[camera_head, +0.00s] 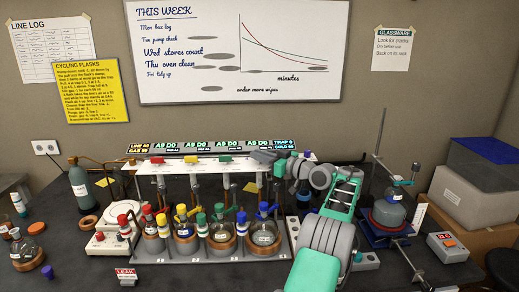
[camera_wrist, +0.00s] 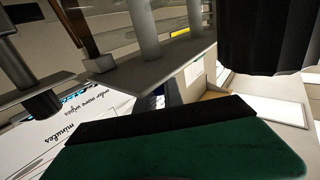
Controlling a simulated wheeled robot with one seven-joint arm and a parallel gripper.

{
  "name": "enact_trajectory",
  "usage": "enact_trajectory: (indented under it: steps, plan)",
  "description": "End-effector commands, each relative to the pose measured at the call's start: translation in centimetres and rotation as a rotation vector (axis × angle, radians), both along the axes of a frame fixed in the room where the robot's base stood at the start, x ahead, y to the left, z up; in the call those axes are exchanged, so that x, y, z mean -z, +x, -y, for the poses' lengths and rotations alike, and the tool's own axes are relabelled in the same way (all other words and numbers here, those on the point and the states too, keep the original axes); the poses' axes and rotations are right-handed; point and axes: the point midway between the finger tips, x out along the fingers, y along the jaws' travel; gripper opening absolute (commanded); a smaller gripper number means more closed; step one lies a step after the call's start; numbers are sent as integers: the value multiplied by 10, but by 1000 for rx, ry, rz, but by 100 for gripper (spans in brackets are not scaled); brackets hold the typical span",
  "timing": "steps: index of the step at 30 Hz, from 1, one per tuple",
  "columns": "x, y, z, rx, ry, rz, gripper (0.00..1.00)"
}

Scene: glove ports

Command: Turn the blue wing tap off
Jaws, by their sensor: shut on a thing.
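A white manifold rack (camera_head: 150,181) stands on the bench with a row of coloured wing taps along its top. My gripper (camera_head: 267,158) reaches in from the right at the manifold's right end. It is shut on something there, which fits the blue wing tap. The close wrist view does not show the grip clearly.
A clamp stand with a flask (camera_head: 388,212) is at the right, near grey boxes (camera_head: 470,202). A grey-green bottle (camera_head: 80,187) stands at the left.

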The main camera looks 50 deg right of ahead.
Motion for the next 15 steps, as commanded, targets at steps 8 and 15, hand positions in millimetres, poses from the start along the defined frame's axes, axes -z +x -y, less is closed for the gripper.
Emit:
enact_trajectory:
  steps: [8,15]
  plan:
    - [-2,0,1,-49,-1,1,0]
    - [-1,0,0,-58,0,2,0]
